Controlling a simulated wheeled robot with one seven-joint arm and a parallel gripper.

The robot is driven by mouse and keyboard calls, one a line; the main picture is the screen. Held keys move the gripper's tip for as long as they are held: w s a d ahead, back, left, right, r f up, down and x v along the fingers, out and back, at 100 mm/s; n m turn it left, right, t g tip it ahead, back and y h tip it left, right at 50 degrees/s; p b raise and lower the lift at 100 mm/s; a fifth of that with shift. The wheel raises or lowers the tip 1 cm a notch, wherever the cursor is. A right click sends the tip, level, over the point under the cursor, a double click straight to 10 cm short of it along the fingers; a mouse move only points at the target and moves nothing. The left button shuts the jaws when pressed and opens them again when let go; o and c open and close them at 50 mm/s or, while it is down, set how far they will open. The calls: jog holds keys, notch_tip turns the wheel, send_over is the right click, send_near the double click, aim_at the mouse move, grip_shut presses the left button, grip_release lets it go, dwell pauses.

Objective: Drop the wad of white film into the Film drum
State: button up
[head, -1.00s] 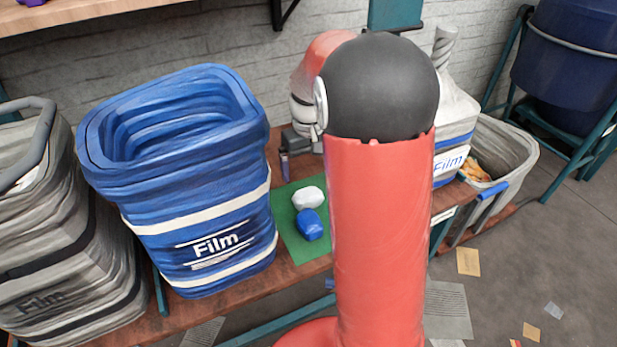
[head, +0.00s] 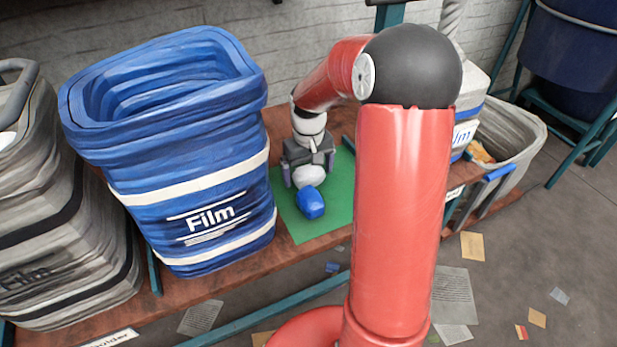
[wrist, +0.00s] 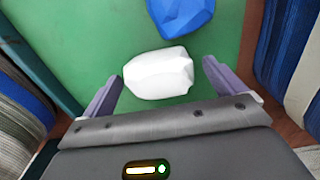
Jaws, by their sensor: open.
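The white wad (head: 308,176) lies on the green mat (head: 325,218). It also shows in the wrist view (wrist: 158,74), between and slightly ahead of my two fingers. My gripper (head: 305,180) is open and low over the mat, with one finger to each side of the wad; the wrist view shows a gap on both sides (wrist: 160,92). A blue lump (head: 310,203) lies close to the wad on its near side. The blue drum marked Film (head: 210,215) stands open-topped to the left of the mat.
A grey bin, also faintly marked Film (head: 70,230), stands left of the blue drum. A pale container with a Film label (head: 466,132) and a grey bin with scraps (head: 510,150) stand to the right. Paper scraps lie on the floor.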

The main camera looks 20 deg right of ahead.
aim_at(308, 170)
jog(key=shift+f, duration=0.6)
jog(key=c, duration=1.1)
jog(key=shift+r, duration=0.15)
notch_tip(308, 170, up, 20)
jog(key=shift+f+p, duration=0.1)
jog(key=shift+p, duration=1.1)
